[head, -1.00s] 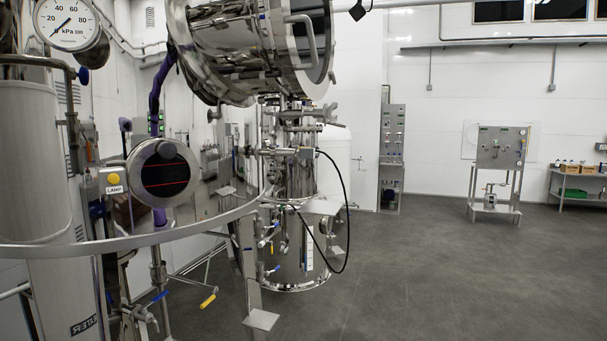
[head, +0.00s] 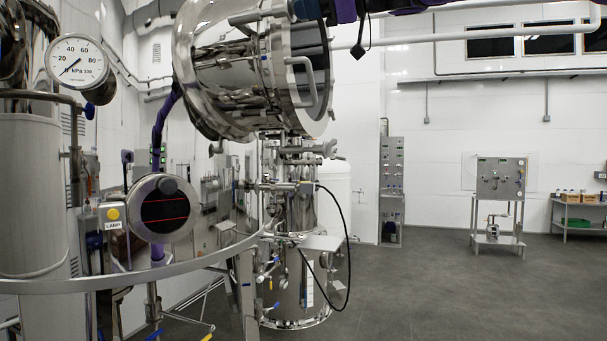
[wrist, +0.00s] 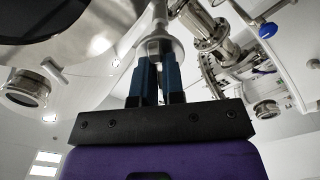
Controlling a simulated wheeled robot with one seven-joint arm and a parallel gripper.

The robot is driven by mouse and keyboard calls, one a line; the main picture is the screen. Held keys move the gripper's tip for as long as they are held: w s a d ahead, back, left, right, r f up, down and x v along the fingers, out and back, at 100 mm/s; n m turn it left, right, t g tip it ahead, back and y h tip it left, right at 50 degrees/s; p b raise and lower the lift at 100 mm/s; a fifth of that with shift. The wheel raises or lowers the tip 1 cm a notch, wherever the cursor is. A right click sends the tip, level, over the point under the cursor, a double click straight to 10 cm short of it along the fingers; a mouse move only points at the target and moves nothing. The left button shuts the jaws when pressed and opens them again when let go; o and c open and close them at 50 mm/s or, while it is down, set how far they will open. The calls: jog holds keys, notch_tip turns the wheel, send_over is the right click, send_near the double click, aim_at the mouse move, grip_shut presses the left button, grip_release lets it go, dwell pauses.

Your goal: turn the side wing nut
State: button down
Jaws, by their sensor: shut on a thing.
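In the wrist view my gripper (wrist: 157,68), with two blue fingers on a black bar, is shut on a grey metal part of a fitting, which I take to be the side wing nut (wrist: 160,46). The fingers stand on either side of its lower end and cover part of it. A metal stem runs up from it out of the picture.
In the head view a big steel tank (head: 225,65) with a wide open end hangs at the upper middle. A pressure gauge (head: 76,62) and a lamp box (head: 113,214) are at the left. A steel rail curves across the lower left. The grey floor (head: 430,295) at right is clear.

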jog(key=shift+n, duration=1.1)
jog(key=shift+n, duration=0.7)
jog(key=c, duration=1.1)
grip_release()
jog(key=shift+c, duration=0.2)
